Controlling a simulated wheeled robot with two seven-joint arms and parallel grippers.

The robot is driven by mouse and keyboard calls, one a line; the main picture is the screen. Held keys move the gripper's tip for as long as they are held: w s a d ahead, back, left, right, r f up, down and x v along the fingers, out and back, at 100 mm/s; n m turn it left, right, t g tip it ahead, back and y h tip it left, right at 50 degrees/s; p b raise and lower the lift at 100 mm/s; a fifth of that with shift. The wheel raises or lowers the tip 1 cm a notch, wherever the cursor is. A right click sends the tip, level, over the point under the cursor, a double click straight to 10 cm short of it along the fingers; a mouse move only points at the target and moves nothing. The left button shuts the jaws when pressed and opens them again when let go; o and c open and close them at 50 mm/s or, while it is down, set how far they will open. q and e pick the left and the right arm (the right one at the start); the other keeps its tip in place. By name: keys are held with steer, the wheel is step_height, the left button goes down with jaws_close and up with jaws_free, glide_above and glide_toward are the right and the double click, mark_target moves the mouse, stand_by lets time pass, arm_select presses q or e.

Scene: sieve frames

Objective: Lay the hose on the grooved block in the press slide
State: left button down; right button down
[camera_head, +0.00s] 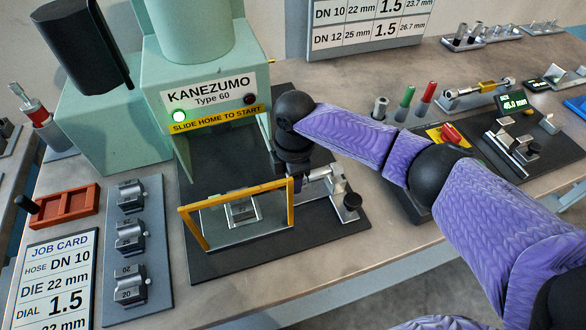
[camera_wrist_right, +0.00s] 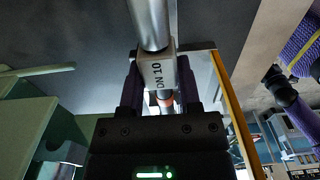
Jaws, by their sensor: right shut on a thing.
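My right gripper (camera_head: 298,182) points down at the right side of the press slide's yellow-framed guard (camera_head: 291,204). In the right wrist view the gripper (camera_wrist_right: 160,80) is shut on the hose (camera_wrist_right: 151,22), around a white part marked DN 10 (camera_wrist_right: 159,72). A grey metallic cylinder extends past the fingers, and a copper-coloured bit shows below the label. In the head view the hose is mostly hidden by the gripper and wrist. The grooved block (camera_head: 241,211) sits in the slide behind the guard, left of my right gripper. My left gripper is out of view.
The green Kanezumo press (camera_head: 205,65) stands behind the slide with a green lamp lit. A die rack (camera_head: 128,235) and red tray (camera_head: 68,206) are at left, beside the job card (camera_head: 52,280).

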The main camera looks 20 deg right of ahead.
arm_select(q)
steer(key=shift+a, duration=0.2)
arm_select(e)
steer(key=shift+f, duration=0.1)
arm_select(q)
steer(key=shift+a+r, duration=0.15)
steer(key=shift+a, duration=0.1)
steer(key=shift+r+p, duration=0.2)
steer(key=shift+p, duration=0.2)
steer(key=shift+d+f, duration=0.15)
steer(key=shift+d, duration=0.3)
arm_select(e)
steer(key=shift+f, duration=0.25)
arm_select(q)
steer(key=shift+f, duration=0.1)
arm_select(e)
steer(key=shift+f, duration=0.15)
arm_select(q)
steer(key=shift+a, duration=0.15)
